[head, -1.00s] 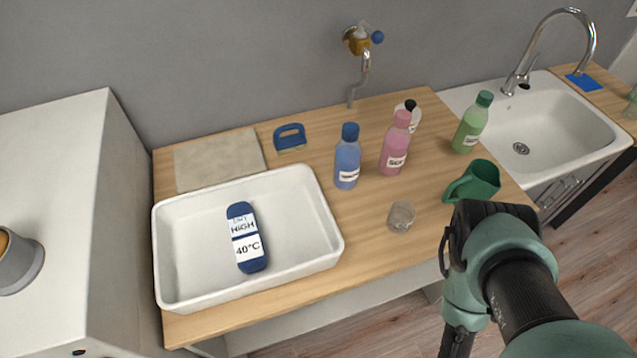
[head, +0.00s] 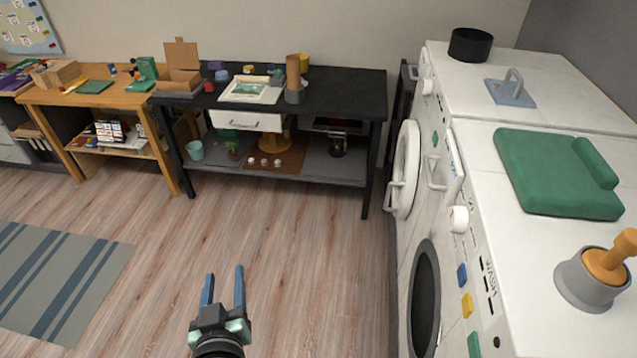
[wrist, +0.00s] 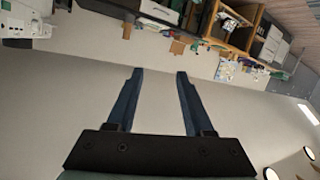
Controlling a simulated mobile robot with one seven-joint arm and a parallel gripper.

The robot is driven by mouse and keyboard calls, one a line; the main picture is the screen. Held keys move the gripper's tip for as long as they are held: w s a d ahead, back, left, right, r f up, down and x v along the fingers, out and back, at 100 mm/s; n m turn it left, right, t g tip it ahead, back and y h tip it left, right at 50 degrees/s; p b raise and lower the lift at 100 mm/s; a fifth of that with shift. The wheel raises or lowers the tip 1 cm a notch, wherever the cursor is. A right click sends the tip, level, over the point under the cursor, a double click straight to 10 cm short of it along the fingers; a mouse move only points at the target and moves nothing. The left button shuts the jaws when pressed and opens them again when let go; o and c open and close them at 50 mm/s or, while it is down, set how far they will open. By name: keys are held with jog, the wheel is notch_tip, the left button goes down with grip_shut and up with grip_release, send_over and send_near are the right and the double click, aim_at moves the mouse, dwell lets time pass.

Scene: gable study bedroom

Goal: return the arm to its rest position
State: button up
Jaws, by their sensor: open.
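My gripper (head: 222,287) shows at the bottom of the head view, over the bare wood floor. Its two fingers point away from me and stand apart with nothing between them. In the wrist view my gripper (wrist: 160,75) is also open and empty, with a plain pale wall beyond its fingers. The rest of my arm is mostly out of the picture.
White washing machines (head: 462,150) stand close on the right, one round door ajar. A black table (head: 340,95) and a wooden table (head: 60,98) line the back wall. A striped rug (head: 60,280) lies at left. The wood floor (head: 290,230) between is clear.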

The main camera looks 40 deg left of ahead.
jog(key=w+d+r+m+t+h, duration=0.1)
jog(key=w+d+r+m+t, duration=0.2)
jog(key=w+r, duration=0.45)
jog(key=w+d+r+t, duration=0.3)
jog(key=w+d+r, duration=0.1)
jog(key=r, duration=0.6)
jog(key=w+d+r+m+t+h, duration=0.1)
jog(key=w+d+r+m+t, duration=0.25)
jog(key=r, duration=0.55)
jog(key=s+d+r+m+t+h, duration=0.2)
jog(key=d+r+t+h, duration=0.2)
jog(key=d+r, duration=0.8)
jog(key=s+d+r+m+t+h, duration=0.2)
jog(key=d+r+m+t+h, duration=0.1)
jog(key=d+r, duration=0.8)
notch_tip(320, 180, up, 5)
jog(key=t+h, duration=0.1)
jog(key=h, duration=0.1)
jog(key=shift+d+h, duration=0.3)
jog(key=shift+d, duration=0.05)
jog(key=shift+s+m+t, duration=0.1)
jog(key=shift+m+t, duration=0.15)
